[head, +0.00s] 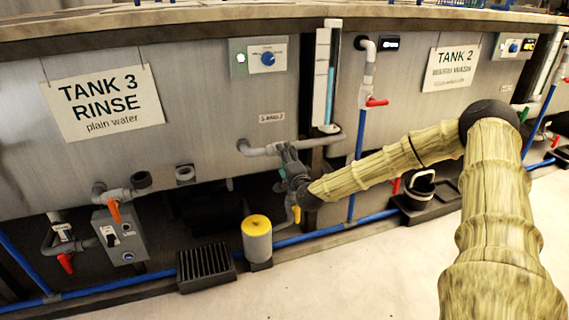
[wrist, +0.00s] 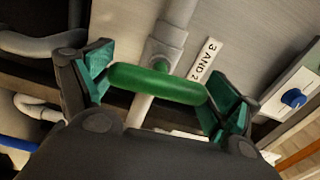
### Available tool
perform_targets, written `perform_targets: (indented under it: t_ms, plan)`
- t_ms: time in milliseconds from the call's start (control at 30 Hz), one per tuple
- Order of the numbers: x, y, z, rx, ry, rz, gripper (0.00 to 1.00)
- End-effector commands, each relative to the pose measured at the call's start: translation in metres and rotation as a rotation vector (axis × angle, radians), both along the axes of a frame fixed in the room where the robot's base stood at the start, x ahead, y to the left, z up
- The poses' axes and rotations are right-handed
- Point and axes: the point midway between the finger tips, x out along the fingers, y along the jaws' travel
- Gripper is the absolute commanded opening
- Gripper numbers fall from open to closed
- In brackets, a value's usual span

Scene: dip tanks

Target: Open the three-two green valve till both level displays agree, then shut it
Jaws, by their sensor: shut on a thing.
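The green valve handle (wrist: 155,85) lies between the fingers of my gripper (wrist: 163,88) in the wrist view, with its ends at the two green finger pads. My gripper is shut on it. In the head view my gripper (head: 290,165) reaches the grey pipe below the "3 AND 2" label (head: 271,118) and mostly hides the valve. A level tube (head: 330,95) by tank 3 shows a blue column up to about the middle. Another level tube (head: 546,75) is at the right edge by tank 2; its level is hard to read.
The tank 3 sign (head: 103,103) and tank 2 sign (head: 451,68) hang on the tank walls. A yellow-topped canister (head: 257,240), a black grate (head: 206,264) and a black bucket (head: 420,188) stand below. Red-handled valves (head: 376,102) sit on nearby pipes. The front floor is clear.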

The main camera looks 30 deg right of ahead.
Motion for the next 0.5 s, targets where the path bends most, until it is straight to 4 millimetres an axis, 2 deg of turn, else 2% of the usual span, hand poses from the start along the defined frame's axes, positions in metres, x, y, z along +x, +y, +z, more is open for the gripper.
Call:
perform_targets:
  t_ms: [500]
  plan:
    - [-0.0012,-0.0035,-0.0022,0.098,-0.022,-0.006,0.65]
